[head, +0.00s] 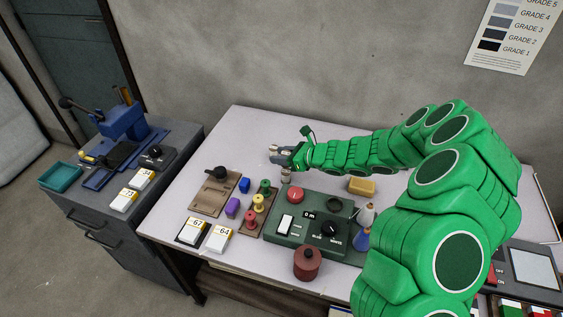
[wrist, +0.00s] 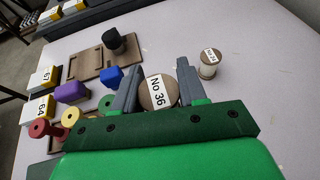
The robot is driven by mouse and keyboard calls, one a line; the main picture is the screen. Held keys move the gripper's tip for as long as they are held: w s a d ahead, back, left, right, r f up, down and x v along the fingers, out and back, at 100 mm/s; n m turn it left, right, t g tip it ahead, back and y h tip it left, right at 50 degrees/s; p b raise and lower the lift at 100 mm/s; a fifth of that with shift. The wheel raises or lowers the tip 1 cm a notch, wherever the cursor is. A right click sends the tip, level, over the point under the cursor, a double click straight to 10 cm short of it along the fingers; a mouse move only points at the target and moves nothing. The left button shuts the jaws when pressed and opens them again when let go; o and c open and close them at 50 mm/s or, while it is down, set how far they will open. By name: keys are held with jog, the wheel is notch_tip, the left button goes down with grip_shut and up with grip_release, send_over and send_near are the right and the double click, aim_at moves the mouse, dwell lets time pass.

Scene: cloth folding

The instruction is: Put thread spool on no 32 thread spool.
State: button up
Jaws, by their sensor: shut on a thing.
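My gripper (head: 284,158) reaches in over the back of the white table. In the wrist view its two grey fingers (wrist: 158,88) are shut on a thread spool (wrist: 158,92) with a brown round end marked "No 36". In the head view this spool (head: 286,176) shows as a small pale body below the fingers. A second spool (wrist: 209,60), white with a brown top and a small label, stands upright to the right of and beyond the fingers, apart from the held one. Its label is too small to read surely.
A rack with green, yellow and red spools (head: 257,201), a purple block (head: 232,207), a blue block (head: 244,185) and a brown board with a black knob (head: 214,190) lie left. A green control box (head: 275,235) stands in front. Table around the second spool is clear.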

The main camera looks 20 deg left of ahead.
jog(key=shift+f, duration=1.45)
jog(key=shift+f, duration=0.1)
jog(key=o, duration=1)
jog(key=shift+o, duration=0.2)
jog(key=shift+d, duration=0.1)
jog(key=v, duration=1.2)
jog(key=shift+s+r, duration=0.1)
jog(key=shift+r, duration=0.15)
